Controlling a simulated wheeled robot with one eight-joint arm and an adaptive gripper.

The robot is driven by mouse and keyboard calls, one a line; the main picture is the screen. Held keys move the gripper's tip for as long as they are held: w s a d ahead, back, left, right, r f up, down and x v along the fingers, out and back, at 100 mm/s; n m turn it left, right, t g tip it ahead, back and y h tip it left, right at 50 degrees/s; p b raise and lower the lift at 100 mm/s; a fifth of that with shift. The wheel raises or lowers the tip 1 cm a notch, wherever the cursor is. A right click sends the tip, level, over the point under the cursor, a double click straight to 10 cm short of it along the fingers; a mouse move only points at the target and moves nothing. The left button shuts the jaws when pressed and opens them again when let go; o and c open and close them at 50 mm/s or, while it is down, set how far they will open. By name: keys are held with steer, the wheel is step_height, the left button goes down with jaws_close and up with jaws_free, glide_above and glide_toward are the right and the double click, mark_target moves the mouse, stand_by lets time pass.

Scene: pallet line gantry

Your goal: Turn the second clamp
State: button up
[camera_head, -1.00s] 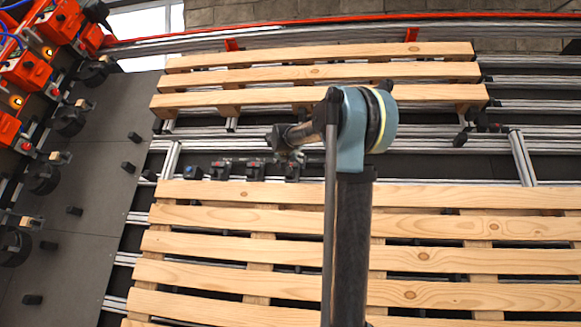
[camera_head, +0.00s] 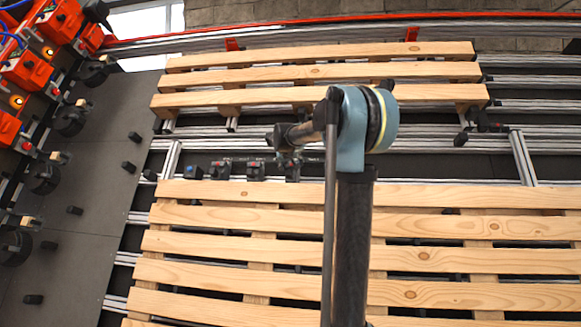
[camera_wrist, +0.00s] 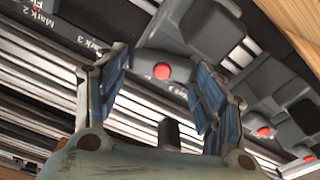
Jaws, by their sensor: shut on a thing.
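A row of small dark clamps with red dots stands on a rail between two pallets. In the head view a left clamp (camera_head: 220,170), a middle clamp (camera_head: 255,171) and a right clamp (camera_head: 291,172) show. My gripper (camera_head: 287,157) is at the right one, partly hidden by my wrist. In the wrist view my gripper (camera_wrist: 160,82) has its two blue-padded fingers on either side of a dark grey clamp (camera_wrist: 148,62) with a red button, and is shut on it. Labels reading "Mark 2" and "Mark 3" (camera_wrist: 88,44) are beside it. I cannot tell which is the second clamp.
A wooden pallet (camera_head: 450,222) lies in front and another pallet (camera_head: 320,71) behind. Orange machine units (camera_head: 28,70) stand at the far left. More grey clamp bodies (camera_wrist: 290,95) sit close at the right in the wrist view.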

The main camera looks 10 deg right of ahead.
steer(key=shift+a+n, duration=0.15)
steer(key=shift+n, duration=1.55)
steer(key=o, duration=1.1)
steer(key=shift+c, duration=0.2)
steer(key=v, duration=1.1)
steer(key=shift+s, duration=0.4)
steer(key=shift+r, duration=0.1)
steer(key=shift+c, duration=0.5)
